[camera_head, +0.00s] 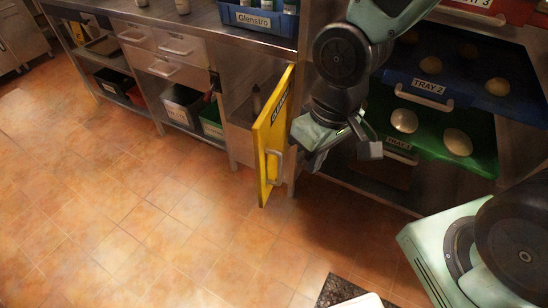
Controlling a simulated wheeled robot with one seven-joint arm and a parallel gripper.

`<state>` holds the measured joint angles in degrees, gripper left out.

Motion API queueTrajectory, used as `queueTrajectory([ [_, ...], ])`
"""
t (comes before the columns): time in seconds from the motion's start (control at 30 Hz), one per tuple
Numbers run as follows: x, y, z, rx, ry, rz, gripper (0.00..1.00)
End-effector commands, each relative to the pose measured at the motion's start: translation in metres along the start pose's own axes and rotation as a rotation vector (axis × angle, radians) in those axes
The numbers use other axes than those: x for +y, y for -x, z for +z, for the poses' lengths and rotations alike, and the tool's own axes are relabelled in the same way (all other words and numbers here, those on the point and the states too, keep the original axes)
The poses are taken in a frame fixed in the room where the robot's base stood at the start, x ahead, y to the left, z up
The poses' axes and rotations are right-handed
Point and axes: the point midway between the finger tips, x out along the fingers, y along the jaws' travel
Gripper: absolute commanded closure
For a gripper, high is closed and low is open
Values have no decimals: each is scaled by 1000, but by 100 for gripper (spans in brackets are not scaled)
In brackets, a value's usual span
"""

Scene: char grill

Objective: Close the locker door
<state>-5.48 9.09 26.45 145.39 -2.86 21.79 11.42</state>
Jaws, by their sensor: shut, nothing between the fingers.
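The yellow locker door (273,137) stands open, swung out from the steel counter. Its free edge points toward me, and its face with a dark label and a light handle (275,167) is turned to the right. The locker opening (239,116) is to the left of the door, partly hidden by it. My gripper (368,148) is shut and empty, to the right of the door's labelled face. The green wrist housing comes close to the door, and I cannot tell whether it touches.
A rack with a blue tray (465,90) and a green tray (440,122) holding round buns stands on the right. Drawers (178,44) and bins (184,105) line the counter on the left. The tiled floor (150,225) in front is mostly clear. A dark speckled surface is at the bottom.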

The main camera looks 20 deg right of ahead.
Motion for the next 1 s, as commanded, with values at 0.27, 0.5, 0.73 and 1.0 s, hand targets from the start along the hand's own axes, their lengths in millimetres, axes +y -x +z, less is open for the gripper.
queueTrajectory([
  [0.27, 67, -101, -41, 105, -398, -199, 100],
  [0.5, 105, -148, -68, 262, -755, -477, 100],
  [0.73, 125, -155, -84, 367, -937, -642, 100],
  [1.0, 120, -170, -97, 377, -954, -660, 100],
])
